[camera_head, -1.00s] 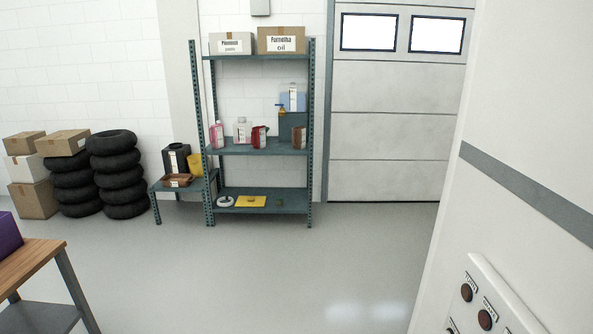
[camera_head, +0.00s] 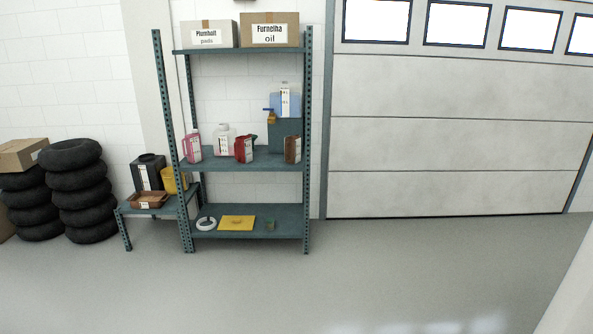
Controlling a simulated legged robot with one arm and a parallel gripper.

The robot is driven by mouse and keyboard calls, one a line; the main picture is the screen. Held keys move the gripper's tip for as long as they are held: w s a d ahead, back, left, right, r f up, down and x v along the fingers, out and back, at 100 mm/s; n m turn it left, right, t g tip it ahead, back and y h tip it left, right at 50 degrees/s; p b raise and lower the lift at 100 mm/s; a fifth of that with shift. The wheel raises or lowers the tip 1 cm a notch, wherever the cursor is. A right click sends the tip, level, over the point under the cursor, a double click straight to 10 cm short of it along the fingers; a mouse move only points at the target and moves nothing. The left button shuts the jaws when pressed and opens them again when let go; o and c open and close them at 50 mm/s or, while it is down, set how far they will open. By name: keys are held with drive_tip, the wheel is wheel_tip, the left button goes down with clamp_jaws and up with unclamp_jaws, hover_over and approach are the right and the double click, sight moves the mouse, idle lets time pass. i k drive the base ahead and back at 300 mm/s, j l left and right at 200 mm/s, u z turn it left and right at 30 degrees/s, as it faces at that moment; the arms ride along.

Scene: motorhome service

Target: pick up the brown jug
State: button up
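A small brown jug (camera_head: 292,149) with a pale label stands upright at the right end of the shelf unit's middle shelf (camera_head: 240,165), close to the right front post. A blue-green box stands behind it. A dark red jug (camera_head: 244,149) stands to its left on the same shelf, with a gap between them. My gripper is not in view.
A pink jug (camera_head: 192,146), a clear container (camera_head: 223,139) and a blue canister (camera_head: 285,101) share the shelf unit. A low side table (camera_head: 127,210) and stacked tyres (camera_head: 88,190) stand left. The floor (camera_head: 300,285) ahead is clear.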

sight(292, 143)
drive_tip(key=i, duration=2.95)
drive_tip(key=i+l+u, duration=0.1)
drive_tip(key=i, duration=1.4)
